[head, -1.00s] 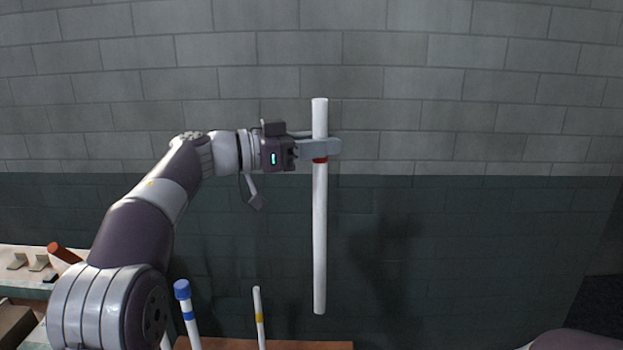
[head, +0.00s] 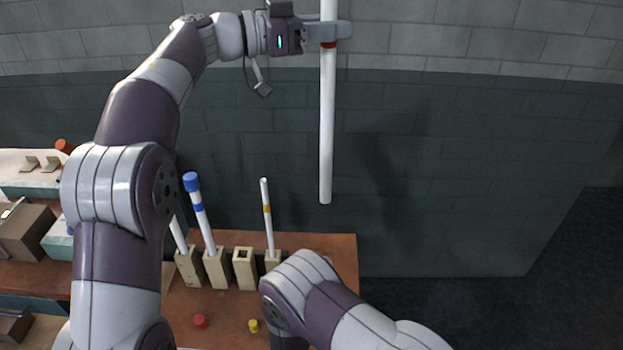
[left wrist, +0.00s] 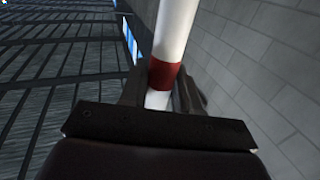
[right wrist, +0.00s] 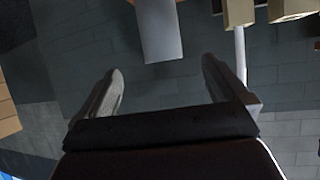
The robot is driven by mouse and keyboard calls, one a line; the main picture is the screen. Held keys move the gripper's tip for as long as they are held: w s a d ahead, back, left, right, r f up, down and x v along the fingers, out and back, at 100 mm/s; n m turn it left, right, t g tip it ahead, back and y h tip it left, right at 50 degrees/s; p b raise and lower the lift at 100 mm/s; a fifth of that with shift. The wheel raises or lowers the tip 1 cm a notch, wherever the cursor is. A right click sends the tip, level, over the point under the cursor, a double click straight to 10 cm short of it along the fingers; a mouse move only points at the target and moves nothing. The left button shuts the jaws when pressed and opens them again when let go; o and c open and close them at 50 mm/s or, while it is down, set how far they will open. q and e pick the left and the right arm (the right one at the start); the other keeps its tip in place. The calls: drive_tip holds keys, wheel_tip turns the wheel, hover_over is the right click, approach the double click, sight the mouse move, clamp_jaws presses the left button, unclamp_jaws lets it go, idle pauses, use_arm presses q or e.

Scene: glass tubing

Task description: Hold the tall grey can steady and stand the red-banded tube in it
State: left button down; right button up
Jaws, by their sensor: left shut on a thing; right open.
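The red-banded tube (head: 326,120) is long and white. It hangs nearly upright in the air against the wall, its lower end free and its top beyond the head view. My left gripper (head: 328,32) is shut on it at the red band; the left wrist view also shows this band (left wrist: 164,76) between the fingers. A plain light-grey body, apparently the tall grey can (right wrist: 158,30), shows in the right wrist view, cut by the top edge. My right gripper (right wrist: 162,66) is open, its fingertips short of the can and to either side. The head view hides both behind my right arm.
On the brown table (head: 230,308), several beige holders (head: 216,268) stand in a row. A blue-capped tube (head: 200,215) and a yellow-banded tube (head: 267,215) lean in them. A red piece (head: 200,321) and a yellow piece (head: 253,326) lie in front. Boxes stand at left.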

drive_tip(key=x, duration=1.2)
drive_tip(key=shift+r, duration=0.35)
drive_tip(key=shift+w, duration=0.15)
drive_tip(key=c, duration=1.1)
